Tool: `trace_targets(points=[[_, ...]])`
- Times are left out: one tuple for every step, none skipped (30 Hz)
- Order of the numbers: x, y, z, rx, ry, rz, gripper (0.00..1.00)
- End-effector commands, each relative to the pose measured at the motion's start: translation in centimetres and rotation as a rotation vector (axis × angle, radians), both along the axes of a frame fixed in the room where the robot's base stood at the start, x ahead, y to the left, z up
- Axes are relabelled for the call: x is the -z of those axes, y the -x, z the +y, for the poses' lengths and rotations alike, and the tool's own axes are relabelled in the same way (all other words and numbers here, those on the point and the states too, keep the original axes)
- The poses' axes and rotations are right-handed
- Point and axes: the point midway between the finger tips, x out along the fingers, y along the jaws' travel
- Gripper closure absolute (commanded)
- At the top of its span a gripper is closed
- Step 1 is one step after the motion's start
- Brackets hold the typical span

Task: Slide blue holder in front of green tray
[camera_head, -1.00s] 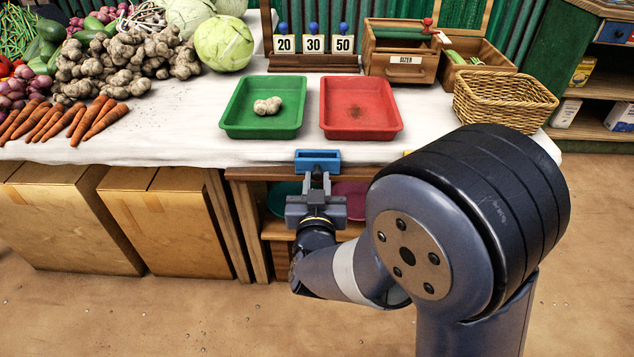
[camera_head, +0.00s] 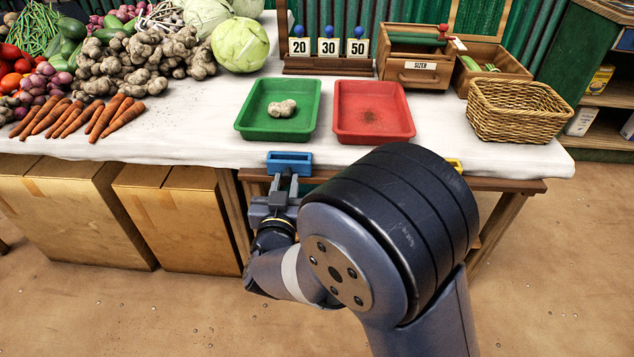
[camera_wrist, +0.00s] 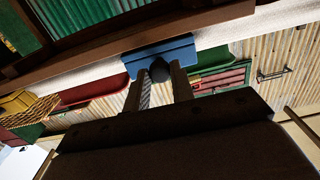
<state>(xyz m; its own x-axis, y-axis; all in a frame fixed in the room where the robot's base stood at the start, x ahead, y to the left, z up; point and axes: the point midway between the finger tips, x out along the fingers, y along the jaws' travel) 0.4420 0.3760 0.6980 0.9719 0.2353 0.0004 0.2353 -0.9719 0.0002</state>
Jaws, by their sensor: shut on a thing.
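The blue holder (camera_head: 289,162) is at the table's front edge, just in front of the green tray (camera_head: 250,130). My gripper (camera_head: 283,185) reaches it from the front and is shut on it. In the wrist view the holder (camera_wrist: 160,55) sits between the ends of my gripper's fingers (camera_wrist: 160,75). The green tray lies on the white cloth with a pale knobbly root (camera_head: 282,108) in it. The part of the holder gripped by the fingertips is partly hidden in the head view.
A red tray (camera_head: 345,125) stands right of the green one. A wicker basket (camera_head: 515,108) is further right. A small yellow piece (camera_head: 455,164) shows at the front edge, partly behind my arm. Carrots (camera_head: 100,115) and other vegetables fill the left side.

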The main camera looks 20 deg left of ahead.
Motion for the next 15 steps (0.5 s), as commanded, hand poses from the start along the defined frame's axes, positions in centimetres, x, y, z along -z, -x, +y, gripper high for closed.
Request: trace_targets(points=[[-0.3, 0.3, 1.4, -0.004, 0.0, -0.001, 1.0], [-0.2, 0.4, 1.9, -0.003, -0.001, -0.001, 1.0], [-0.2, 0.6, 2.5, -0.002, 0.0, -0.001, 1.0], [-0.2, 0.7, 2.8, -0.001, 0.0, -0.001, 1.0], [-0.2, 0.7, 3.2, 0.0, -0.001, -0.001, 1.0], [-0.2, 0.8, 3.4, 0.0, -0.001, -0.002, 1.0], [-0.1, 0.8, 3.6, 0.001, -0.001, -0.002, 1.0], [-0.1, 0.9, 3.6, 0.001, -0.001, -0.001, 1.0], [-0.1, 0.9, 3.7, 0.002, -0.001, -0.001, 1.0], [-0.1, 0.9, 3.7, 0.002, -0.001, -0.001, 1.0], [-0.1, 0.9, 3.7, 0.003, -0.001, -0.001, 1.0], [-0.1, 0.9, 3.7, 0.003, -0.001, -0.001, 1.0], [-0.1, 0.9, 3.7, 0.003, -0.001, -0.001, 1.0], [-0.1, 0.9, 3.7, 0.003, -0.001, -0.001, 1.0], [-0.1, 0.9, 3.7, 0.003, -0.001, -0.002, 1.0]])
